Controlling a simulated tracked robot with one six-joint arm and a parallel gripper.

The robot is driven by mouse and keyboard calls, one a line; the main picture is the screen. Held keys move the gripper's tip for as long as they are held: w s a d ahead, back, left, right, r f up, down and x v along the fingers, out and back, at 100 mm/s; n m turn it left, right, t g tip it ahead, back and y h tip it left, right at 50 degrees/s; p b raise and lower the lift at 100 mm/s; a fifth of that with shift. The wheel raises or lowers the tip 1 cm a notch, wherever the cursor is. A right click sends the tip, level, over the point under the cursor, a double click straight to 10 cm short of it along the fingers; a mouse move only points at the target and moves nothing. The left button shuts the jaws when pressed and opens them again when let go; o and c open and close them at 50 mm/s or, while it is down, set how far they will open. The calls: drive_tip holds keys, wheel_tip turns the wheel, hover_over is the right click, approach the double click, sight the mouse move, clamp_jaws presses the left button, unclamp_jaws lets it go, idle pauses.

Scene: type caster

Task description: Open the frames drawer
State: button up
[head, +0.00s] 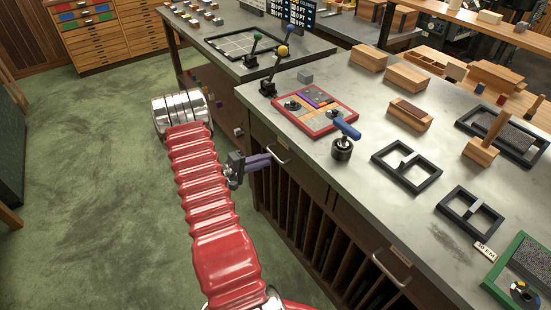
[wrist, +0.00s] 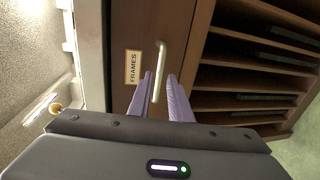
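The frames drawer (wrist: 124,35) has a dark brown wooden front with a FRAMES label (wrist: 133,68). The front looks flush with the cabinet. Its pale metal handle (wrist: 161,52) shows in the wrist view between my two purple fingers. My gripper (wrist: 160,76) is open, with one finger on each side of the handle; I cannot tell whether they touch it. In the head view my gripper (head: 268,160) is at the cabinet's left side, close to the handle (head: 279,152).
Below the drawer are dark slots (wrist: 255,70) holding thin trays. A second drawer handle (head: 391,272) is further right. The grey worktop (head: 370,110) above carries a red-framed tray (head: 318,123), black frames (head: 406,166) and wooden boxes. Green floor (head: 90,180) at left is clear.

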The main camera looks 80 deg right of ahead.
sight(276, 156)
drive_tip(key=shift+x, duration=2.95)
drive_tip(key=shift+c, duration=0.5)
clamp_jaws()
drive_tip(key=shift+a+f, duration=0.1)
drive_tip(key=shift+a, duration=0.15)
